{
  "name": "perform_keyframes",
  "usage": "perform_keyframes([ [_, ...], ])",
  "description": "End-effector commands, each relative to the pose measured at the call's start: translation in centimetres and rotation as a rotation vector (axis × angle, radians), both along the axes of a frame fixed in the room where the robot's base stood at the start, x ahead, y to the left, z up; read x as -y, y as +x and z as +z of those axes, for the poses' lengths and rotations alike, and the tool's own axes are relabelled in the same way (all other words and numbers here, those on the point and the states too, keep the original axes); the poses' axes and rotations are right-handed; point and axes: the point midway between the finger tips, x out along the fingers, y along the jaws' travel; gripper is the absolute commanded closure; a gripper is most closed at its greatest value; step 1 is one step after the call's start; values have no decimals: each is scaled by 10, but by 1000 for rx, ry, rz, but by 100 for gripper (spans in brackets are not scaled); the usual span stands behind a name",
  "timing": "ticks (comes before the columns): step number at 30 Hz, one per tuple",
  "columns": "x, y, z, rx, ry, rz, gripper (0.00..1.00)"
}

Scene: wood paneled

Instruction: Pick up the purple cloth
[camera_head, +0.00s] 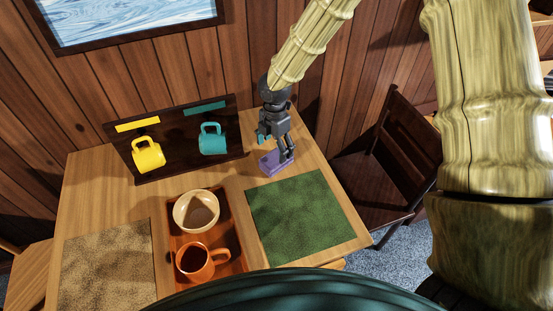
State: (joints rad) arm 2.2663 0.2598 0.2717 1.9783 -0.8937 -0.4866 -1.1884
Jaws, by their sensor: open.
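The purple cloth (269,166) lies on the wooden table near its right back part, just behind the green mat. My gripper (275,146) is directly above it, pointing down, with its fingers apart. One finger reaches down at the cloth's right side, and the other is higher at the left. The fingers hide part of the cloth. I cannot tell whether the right finger touches it.
An orange tray (233,236) carries a bowl (188,217) and an orange mug (193,262). A green mat (305,215) and brown mat (105,265) lie flat. A chair (385,165) stands right.

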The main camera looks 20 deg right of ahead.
Motion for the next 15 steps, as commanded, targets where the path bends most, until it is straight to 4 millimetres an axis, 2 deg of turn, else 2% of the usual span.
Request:
perform_keyframes([
  [8,2,-1,-12,-1,0,-1,18],
  [15,0,-1,-37,-2,-1,-1,18],
])
